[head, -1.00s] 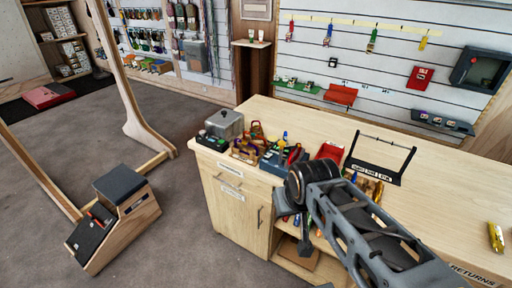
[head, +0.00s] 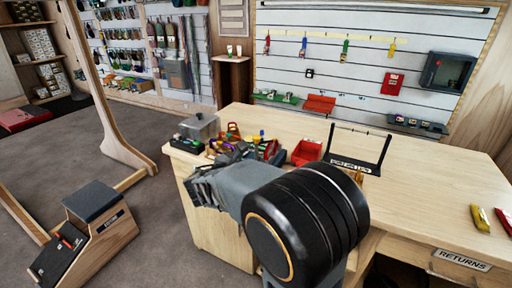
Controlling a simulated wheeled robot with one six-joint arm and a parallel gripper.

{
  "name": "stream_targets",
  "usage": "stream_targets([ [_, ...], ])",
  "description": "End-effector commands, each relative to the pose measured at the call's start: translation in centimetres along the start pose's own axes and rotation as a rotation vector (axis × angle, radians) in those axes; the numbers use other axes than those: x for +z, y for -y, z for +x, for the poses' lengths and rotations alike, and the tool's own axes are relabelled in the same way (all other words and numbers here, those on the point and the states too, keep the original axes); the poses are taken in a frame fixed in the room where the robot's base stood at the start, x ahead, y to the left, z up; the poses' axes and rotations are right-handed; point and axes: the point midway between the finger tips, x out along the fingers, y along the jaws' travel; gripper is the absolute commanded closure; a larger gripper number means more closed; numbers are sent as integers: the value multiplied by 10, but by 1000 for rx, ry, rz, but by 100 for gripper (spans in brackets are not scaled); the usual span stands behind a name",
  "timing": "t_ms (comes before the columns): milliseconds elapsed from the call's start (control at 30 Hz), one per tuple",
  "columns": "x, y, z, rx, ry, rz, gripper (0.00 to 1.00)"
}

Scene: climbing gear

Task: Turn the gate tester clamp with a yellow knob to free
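I cannot clearly pick out a gate tester clamp with a yellow knob in the head view. Small colourful gear stands crowded at the counter's left end, including a red and brown item (head: 232,130). My arm covers part of this group. My arm reaches leftward across the counter's front, with a large black joint nearest the camera. My gripper (head: 203,187) seems to be at the arm's far end, by the counter's left front edge. Its fingers are too unclear to tell open from shut, and I see nothing clearly held.
A grey lidded box (head: 201,127), a red bin (head: 307,152) and a black labelled rack (head: 358,150) stand on the wooden counter (head: 425,190). Yellow and red items lie at the right. A wooden box with a sloped dark panel (head: 88,232) stands on the floor at left.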

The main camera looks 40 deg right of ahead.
Motion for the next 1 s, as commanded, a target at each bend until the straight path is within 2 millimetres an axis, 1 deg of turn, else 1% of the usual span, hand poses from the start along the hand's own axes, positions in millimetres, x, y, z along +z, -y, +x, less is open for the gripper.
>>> stream_targets([
  [33,-8,-9,4,35,41,-65,43],
  [100,-10,-20,6,77,92,-140,43],
  [200,-11,-32,8,118,142,-209,43],
  [367,-8,-41,20,139,173,-249,43],
  [467,-5,-43,37,138,174,-252,43],
  [600,-1,-47,64,137,174,-250,43],
  [800,5,-53,100,139,173,-249,43],
  [1000,9,-58,126,140,172,-248,43],
])
